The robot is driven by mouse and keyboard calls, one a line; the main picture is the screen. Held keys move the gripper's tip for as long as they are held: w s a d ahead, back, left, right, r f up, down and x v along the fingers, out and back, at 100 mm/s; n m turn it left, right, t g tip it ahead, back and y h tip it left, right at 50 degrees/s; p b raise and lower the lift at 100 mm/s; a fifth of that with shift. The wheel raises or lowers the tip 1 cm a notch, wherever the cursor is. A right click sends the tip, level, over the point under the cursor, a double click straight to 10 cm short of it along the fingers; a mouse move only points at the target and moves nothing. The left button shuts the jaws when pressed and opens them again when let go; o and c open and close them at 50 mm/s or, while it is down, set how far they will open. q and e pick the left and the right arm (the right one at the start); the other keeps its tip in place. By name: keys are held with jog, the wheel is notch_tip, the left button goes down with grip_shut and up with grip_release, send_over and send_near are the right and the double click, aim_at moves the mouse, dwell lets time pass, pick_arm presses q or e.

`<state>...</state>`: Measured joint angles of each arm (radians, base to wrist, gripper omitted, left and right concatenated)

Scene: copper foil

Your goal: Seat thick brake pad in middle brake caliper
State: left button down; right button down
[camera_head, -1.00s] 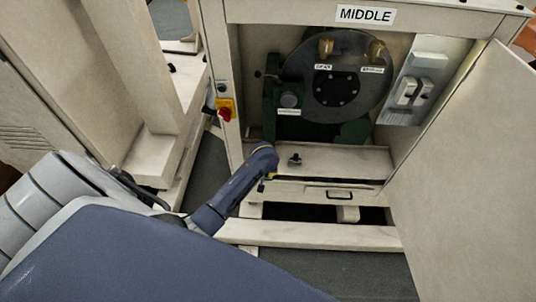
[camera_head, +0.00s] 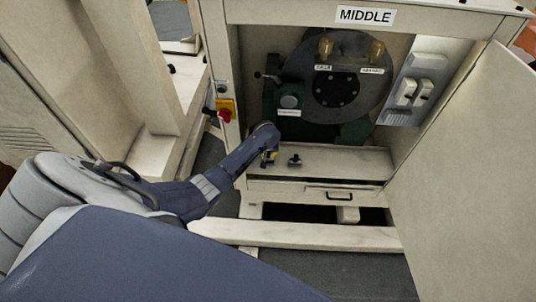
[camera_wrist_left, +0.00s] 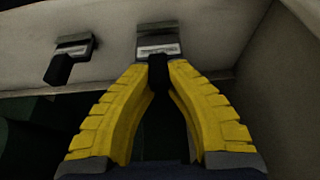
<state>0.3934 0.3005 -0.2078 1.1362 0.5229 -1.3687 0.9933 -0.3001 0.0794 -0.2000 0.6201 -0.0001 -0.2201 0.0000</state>
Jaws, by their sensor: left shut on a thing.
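My left gripper (camera_head: 268,158) reaches into the open cabinet marked MIDDLE, low over its light shelf. In the left wrist view its yellow fingers (camera_wrist_left: 158,72) are shut on the stem of a dark brake pad (camera_wrist_left: 158,42), which has a pale label I cannot read. A second dark brake pad (camera_wrist_left: 70,58) stands to the left in that view. It also shows on the shelf in the head view (camera_head: 294,160). I cannot tell which pad is thicker. The dark green caliper assembly (camera_head: 287,92) sits at the left of the grey disc (camera_head: 338,102). My right gripper is not in view.
Two brass fittings (camera_head: 326,46) with small labels sit at the disc's top. A grey switch panel (camera_head: 412,90) is at the right. The open door (camera_head: 465,170) bounds the right side, and a red-and-yellow switch (camera_head: 225,108) is on the left post.

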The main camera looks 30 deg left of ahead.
pick_arm(q)
jog(key=shift+f, duration=0.85)
jog(key=c, duration=1.4)
grip_release()
jog(key=shift+o, duration=0.2)
jog(key=shift+f, duration=0.2)
